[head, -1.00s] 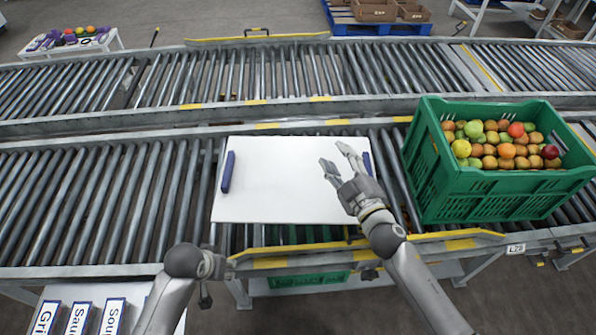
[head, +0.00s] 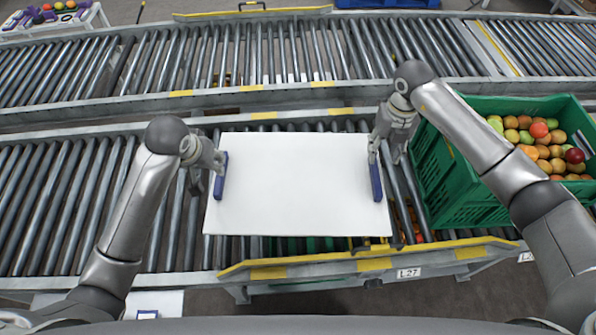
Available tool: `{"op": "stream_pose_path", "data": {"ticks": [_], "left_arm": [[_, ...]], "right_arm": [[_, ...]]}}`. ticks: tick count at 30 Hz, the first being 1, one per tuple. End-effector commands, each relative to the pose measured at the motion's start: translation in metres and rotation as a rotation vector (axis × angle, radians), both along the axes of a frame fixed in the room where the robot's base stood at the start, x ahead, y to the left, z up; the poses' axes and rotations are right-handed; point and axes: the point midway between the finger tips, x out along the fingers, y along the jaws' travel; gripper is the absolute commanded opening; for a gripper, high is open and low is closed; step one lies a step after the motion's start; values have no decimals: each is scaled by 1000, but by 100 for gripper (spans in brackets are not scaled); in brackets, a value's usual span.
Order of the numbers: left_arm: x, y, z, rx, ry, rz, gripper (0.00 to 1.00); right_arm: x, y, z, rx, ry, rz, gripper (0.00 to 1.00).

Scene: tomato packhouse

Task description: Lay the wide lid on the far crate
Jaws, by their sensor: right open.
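The wide lid is a flat white board (head: 297,185) with a blue handle on its left side (head: 220,178) and another on its right side (head: 376,186). It lies level over the near roller conveyor. My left gripper (head: 217,163) is at the upper part of the left handle; its fingers are too small to tell open or shut. My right gripper (head: 377,158) is open, with its fingers down at the top end of the right handle. A green crate (head: 455,180) holding mixed fruit stands right of the lid, partly hidden by my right arm.
A second roller conveyor (head: 290,55) runs behind the near one (head: 60,190). Yellow-edged metal guide rails (head: 370,262) run along the front. Bits of green and orange show below the lid's front edge. Rollers left of my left arm are clear.

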Motion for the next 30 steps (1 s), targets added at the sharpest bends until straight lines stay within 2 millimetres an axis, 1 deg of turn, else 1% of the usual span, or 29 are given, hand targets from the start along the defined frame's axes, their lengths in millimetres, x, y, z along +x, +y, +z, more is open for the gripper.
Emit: {"op": "stream_pose_path", "data": {"ticks": [2,9,14,17,24,27,30], "left_arm": [[0,0,1,0,0,0,43],[0,0,0,0,0,0,43],[4,0,-9,0,2,1,43],[9,0,-23,1,4,0,43],[26,0,-64,1,4,1,43],[32,0,-78,1,3,0,43],[36,-1,-88,1,2,0,43]], "right_arm": [[0,-4,1,-16,3,-4,43],[0,-3,0,-13,3,-3,43],[-1,-2,-10,-11,4,-2,43],[-1,-2,-25,-10,7,-3,43],[-1,-1,-69,-9,6,-3,43],[-1,-2,-85,-10,5,-3,43],[-1,-1,-95,-8,4,-2,43]]}}
